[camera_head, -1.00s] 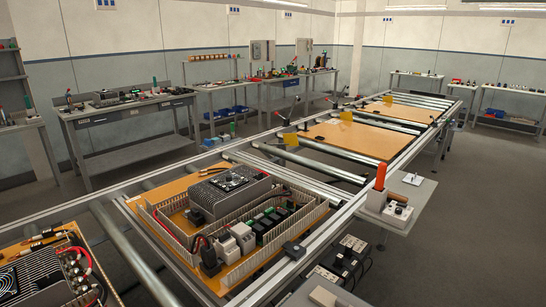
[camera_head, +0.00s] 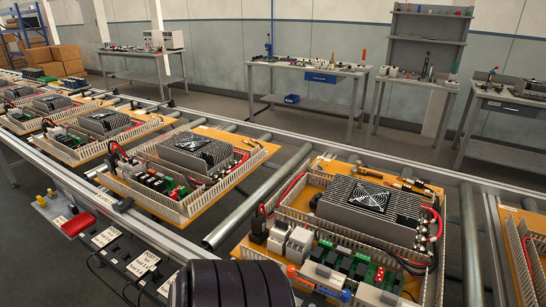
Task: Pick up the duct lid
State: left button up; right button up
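No duct lid can be made out in the head view. White slotted wiring ducts (camera_head: 345,238) run around the components on the nearest orange panel board (camera_head: 242,250); the duct sections that I can see look open on top. A grey finned unit with a fan (camera_head: 369,200) sits between them. Neither of my grippers shows, so I cannot see what they hold. A black ribbed cylinder (camera_head: 232,284) at the bottom edge hides part of the view; I cannot tell what it is.
Several similar panels lie along the roller conveyor, including a second panel (camera_head: 180,165) left of the nearest one. A conveyor rail (camera_head: 110,212) and a red box (camera_head: 78,224) are at the lower left. Workbenches (camera_head: 305,70) stand behind, with floor between. Cardboard boxes (camera_head: 65,58) are far left.

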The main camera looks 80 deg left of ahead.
aim_at(321, 275)
jog(key=u, duration=1.9)
